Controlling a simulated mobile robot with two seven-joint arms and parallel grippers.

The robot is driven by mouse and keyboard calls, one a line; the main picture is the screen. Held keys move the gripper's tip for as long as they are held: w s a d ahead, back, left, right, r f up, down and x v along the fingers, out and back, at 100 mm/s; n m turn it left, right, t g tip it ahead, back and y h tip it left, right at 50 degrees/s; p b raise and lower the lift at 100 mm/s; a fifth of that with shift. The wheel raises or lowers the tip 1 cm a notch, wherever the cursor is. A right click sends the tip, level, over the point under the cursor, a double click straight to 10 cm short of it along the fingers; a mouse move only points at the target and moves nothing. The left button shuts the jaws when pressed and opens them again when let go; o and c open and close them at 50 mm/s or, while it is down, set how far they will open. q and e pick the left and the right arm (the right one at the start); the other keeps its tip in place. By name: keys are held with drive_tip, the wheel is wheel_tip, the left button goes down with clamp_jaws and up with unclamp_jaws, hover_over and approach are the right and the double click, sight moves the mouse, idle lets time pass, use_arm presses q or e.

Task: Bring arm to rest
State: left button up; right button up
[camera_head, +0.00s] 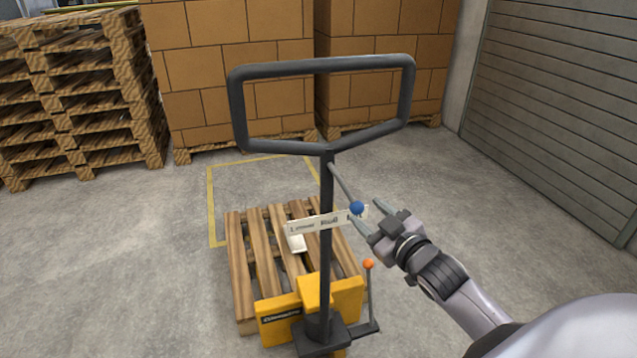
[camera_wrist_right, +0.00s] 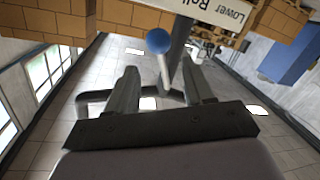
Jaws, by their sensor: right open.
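My right gripper (camera_head: 370,219) reaches in from the lower right in the head view, close to the blue knob (camera_head: 357,208) on a lever of the hand pallet truck. Its fingers are apart. In the right wrist view the right gripper (camera_wrist_right: 162,85) shows two separated fingers, with the blue knob (camera_wrist_right: 158,41) beyond the fingertips and its thin rod running down between them in the picture. I cannot tell whether anything touches. The pallet truck's dark handle (camera_head: 322,66) stands upright in the middle. My left gripper is not in view.
A wooden pallet (camera_head: 243,265) sits at the yellow truck body (camera_head: 283,318). An orange-knobbed lever (camera_head: 368,265) stands beside it. A label (camera_head: 315,226) reads "Lower Roll". Stacked pallets (camera_head: 75,100) and boxes (camera_head: 225,70) stand behind. Floor to the right is clear, up to a shutter (camera_head: 560,100).

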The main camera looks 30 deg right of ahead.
drive_tip(key=s+a+f+m+g+y+p, duration=0.1)
drive_tip(key=s+a+f+g+y+p, duration=0.2)
drive_tip(key=s+a+f, duration=1.5)
drive_tip(key=g, duration=0.3)
drive_tip(key=shift+s+f+m, duration=0.2)
drive_tip(key=shift+s+m, duration=0.05)
drive_tip(key=shift+m, duration=0.15)
